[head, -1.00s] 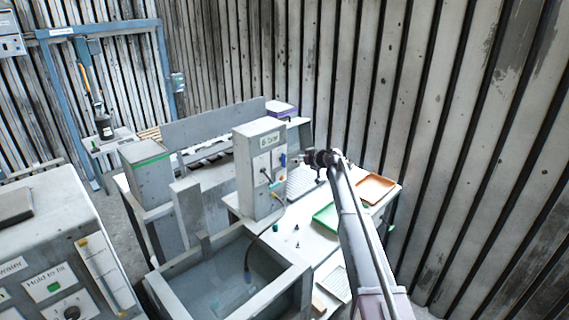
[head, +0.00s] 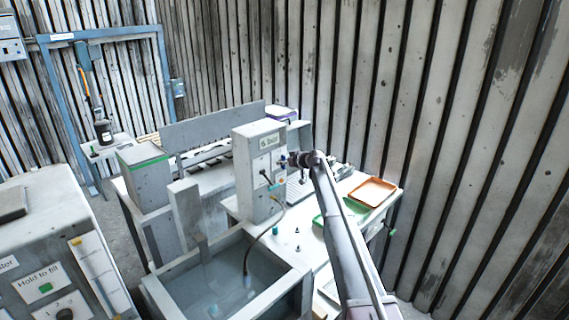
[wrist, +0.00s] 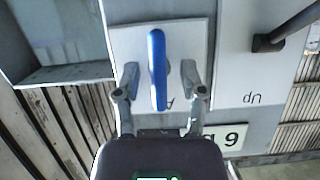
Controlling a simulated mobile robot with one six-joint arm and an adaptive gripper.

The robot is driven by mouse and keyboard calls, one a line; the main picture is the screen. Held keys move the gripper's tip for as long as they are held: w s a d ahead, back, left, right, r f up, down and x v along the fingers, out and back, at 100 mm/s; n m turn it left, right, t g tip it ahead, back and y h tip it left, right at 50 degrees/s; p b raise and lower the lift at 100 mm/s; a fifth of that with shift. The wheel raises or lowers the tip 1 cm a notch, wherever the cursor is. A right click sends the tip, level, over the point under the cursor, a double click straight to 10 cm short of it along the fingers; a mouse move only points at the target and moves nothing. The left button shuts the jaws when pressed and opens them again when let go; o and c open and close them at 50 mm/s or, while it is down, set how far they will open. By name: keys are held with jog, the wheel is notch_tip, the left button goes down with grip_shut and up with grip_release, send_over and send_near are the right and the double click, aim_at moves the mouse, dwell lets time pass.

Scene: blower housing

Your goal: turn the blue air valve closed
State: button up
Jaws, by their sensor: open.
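The blue air valve handle (wrist: 157,70) stands lengthwise in the wrist view, on a light plate (wrist: 190,40) of the grey box. My gripper (wrist: 158,75) is open, with one finger on each side of the handle. Gaps show between the handle and both fingertips, so it is not gripped. In the head view the grey box (head: 258,170) stands on the bench, and my gripper (head: 290,160) is up at its right side, hiding most of the valve.
A black lever (wrist: 262,42) sticks out from the box beside the valve. A water tank (head: 225,285) with a hose stands in front. A green tray (head: 330,218) and an orange tray (head: 372,191) lie on the bench to the right.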

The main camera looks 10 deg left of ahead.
jog(key=shift+c, duration=0.2)
grip_shut()
jog(key=shift+d, duration=0.1)
jog(key=shift+m, duration=0.3)
jog(key=shift+w+f+m+g+y+b, duration=0.15)
jog(key=shift+m+g+y+b, duration=0.25)
jog(key=shift+m+g+y, duration=0.5)
jog(key=m+y+b, duration=0.1)
jog(key=m, duration=0.2)
jog(key=shift+f+g+b, duration=0.15)
jog(key=shift+g+b, duration=0.25)
jog(key=m+y+b, duration=0.1)
jog(key=m, duration=0.1)
jog(key=m+g+y+b, duration=0.1)
jog(key=m+b, duration=0.1)
jog(key=shift+d+f+m, duration=0.1)
jog(key=shift+f+m, duration=0.1)
jog(key=shift+m, duration=0.1)
jog(key=shift+m+y+b, duration=0.9)
jog(key=shift+m+b, duration=0.25)
jog(key=shift+m, duration=0.45)
jog(key=shift+r, duration=0.1)
